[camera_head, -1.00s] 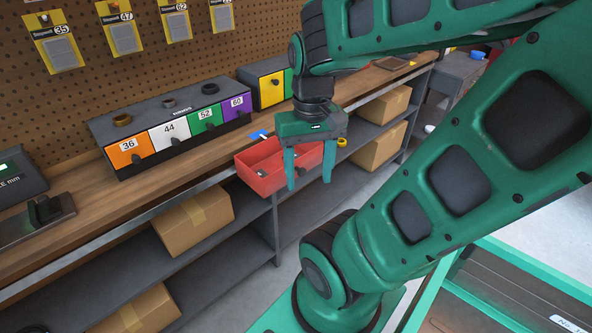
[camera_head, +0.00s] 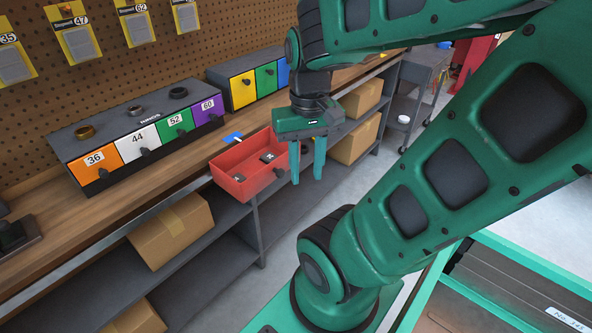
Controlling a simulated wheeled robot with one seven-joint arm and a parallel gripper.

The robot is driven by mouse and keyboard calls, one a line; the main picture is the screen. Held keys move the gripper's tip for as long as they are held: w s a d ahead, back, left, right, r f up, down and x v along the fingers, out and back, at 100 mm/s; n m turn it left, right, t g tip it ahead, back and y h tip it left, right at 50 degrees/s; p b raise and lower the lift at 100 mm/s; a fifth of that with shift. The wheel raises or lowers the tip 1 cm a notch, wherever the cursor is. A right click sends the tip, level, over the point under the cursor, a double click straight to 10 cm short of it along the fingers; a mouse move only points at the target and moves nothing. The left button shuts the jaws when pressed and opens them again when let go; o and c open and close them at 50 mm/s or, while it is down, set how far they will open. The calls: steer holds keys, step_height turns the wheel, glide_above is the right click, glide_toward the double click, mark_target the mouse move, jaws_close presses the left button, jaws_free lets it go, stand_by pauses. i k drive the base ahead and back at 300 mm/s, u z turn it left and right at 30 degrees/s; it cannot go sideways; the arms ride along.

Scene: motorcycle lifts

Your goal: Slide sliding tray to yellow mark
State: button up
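I cannot make out a yellow mark on the bench; my gripper and arm hide the stretch to the right of the tray. My gripper (camera_head: 306,180) points down with its two green fingers apart and nothing visible between them. It is at the tray's right end, and its left finger overlaps the tray's right edge in the picture. I cannot tell whether they touch.
A drawer unit (camera_head: 140,128) with numbered coloured fronts stands behind the tray on the left. A second unit (camera_head: 243,88) stands further right. Cardboard boxes (camera_head: 171,231) sit on the shelf below. A grey cart (camera_head: 416,85) stands beyond the bench's far end.

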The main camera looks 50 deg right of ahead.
mark_target(243, 158)
steer(key=z, duration=1.4)
steer(key=k, duration=1.25)
steer(key=u, duration=1.35)
steer(key=i, duration=0.5)
steer(key=z, duration=0.1)
